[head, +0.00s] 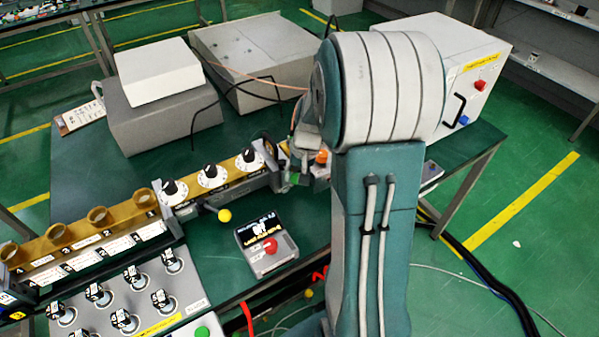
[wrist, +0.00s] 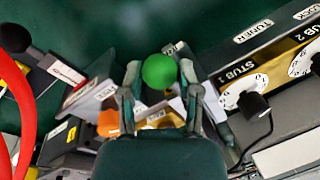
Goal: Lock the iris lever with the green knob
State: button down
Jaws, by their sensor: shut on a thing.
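The green knob (wrist: 159,71) shows in the wrist view as a round ball between the fingertips of my gripper (wrist: 160,78). The fingers are shut on it, one at each side. The lever under the knob is mostly hidden by the fingers and my gripper's body. Small white labels (wrist: 105,91) lie beside the fingers, their text too small to read surely.
An orange knob (wrist: 108,123) sits left of my gripper; it also shows in the head view (head: 321,157). The brass tuner with stub dials (head: 211,176) runs left. A yellow-knobbed lever (head: 224,215) and a red-button box (head: 267,248) stand nearer. Red hoses (wrist: 20,85) cross the wrist view.

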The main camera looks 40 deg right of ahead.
jog(key=shift+s+a+f+m, duration=0.2)
jog(key=shift+a+m, duration=0.1)
jog(key=shift+m, duration=0.2)
jog(key=shift+a, duration=0.1)
jog(key=shift+c, duration=1.5)
grip_release()
jog(key=shift+r, duration=0.1)
jog(key=shift+w, duration=0.1)
jog(key=shift+r, duration=0.5)
notch_tip(320, 180, up, 11)
jog(key=s+d, duration=0.1)
jog(key=shift+s+d+f, duration=0.15)
jog(key=shift+d, duration=0.25)
jog(key=shift+a, duration=0.1)
